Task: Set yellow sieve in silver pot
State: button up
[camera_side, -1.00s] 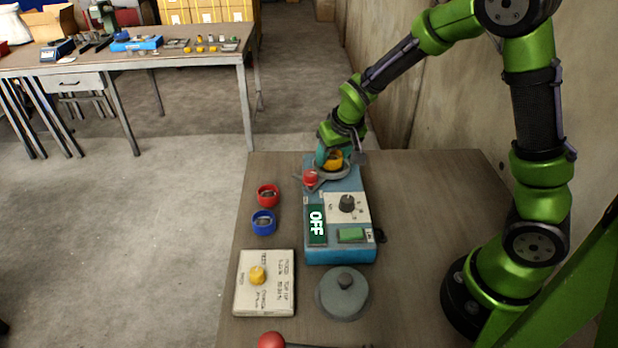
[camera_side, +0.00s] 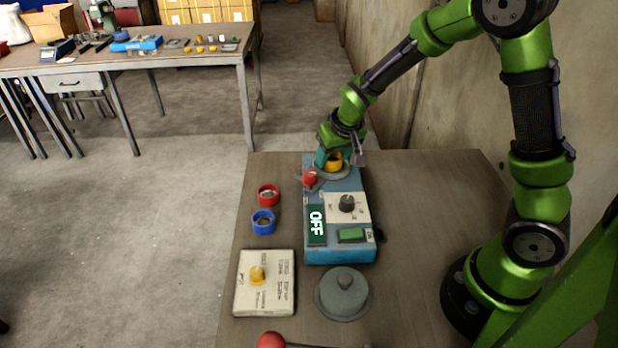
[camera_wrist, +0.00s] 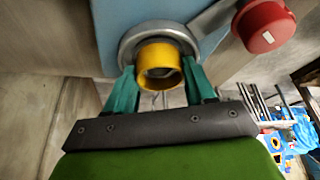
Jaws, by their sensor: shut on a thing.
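The yellow sieve (camera_side: 335,159) is a short open ring. It also shows in the wrist view (camera_wrist: 174,74), between the two teal fingers of my gripper (camera_wrist: 159,73), which is shut on it. In the side view my gripper (camera_side: 328,160) is at the far end of the blue machine. The silver pot (camera_wrist: 131,39) is a round metal bowl on that machine. In the side view its rim (camera_side: 325,174) shows just below the sieve. The sieve overlaps the pot's opening in both views; I cannot tell how deep it sits.
A red knob (camera_side: 310,178) on a metal arm is close beside the pot. The blue machine (camera_side: 340,254) has a dial and an OFF display. Red (camera_side: 268,194) and blue (camera_side: 263,222) rings stand left of it. A grey lid (camera_side: 342,297) and a box (camera_side: 264,300) are nearer.

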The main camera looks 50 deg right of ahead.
jog(key=shift+f, duration=0.1)
jog(key=o, duration=1.2)
jog(key=shift+c, duration=0.8)
jog(key=shift+r, duration=0.25)
jog(key=shift+o, duration=0.9)
jog(key=shift+r, duration=2.8)
